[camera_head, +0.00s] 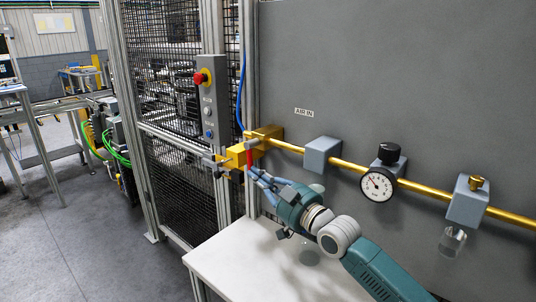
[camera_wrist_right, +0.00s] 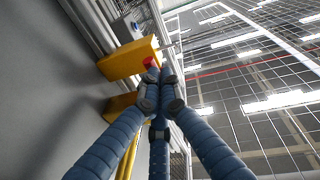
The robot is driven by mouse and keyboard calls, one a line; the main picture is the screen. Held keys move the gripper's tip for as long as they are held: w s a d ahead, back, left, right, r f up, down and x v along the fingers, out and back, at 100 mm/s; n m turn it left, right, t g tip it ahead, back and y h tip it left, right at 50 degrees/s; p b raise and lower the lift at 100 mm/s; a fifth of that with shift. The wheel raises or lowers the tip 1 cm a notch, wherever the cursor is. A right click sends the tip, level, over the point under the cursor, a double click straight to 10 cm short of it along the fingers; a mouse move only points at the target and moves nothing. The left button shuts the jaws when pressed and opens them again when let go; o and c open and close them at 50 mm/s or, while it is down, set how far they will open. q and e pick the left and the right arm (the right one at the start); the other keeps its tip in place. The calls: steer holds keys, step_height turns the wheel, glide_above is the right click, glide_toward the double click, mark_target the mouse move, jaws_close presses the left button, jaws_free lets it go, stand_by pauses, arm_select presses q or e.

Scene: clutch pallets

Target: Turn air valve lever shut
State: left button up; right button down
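The yellow air valve block (camera_head: 240,156) sits at the left end of the brass pipe, below the "AIR IN" label. Its red lever (camera_head: 249,160) points down, across the line of the pipe. My right gripper (camera_head: 254,174) reaches up to the lever's lower end from the lower right. In the right wrist view, the fingertips (camera_wrist_right: 161,88) are drawn together at the red lever (camera_wrist_right: 150,62), in front of the yellow block (camera_wrist_right: 128,60). They appear closed on its end, and the fingers hide part of it. My left gripper is not in view.
The brass pipe (camera_head: 344,164) runs right along the grey panel, past a pressure gauge (camera_head: 377,186) and a grey block (camera_head: 467,203). A white table top (camera_head: 235,262) lies below my arm. A mesh fence and a box with a red emergency button (camera_head: 201,77) stand left.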

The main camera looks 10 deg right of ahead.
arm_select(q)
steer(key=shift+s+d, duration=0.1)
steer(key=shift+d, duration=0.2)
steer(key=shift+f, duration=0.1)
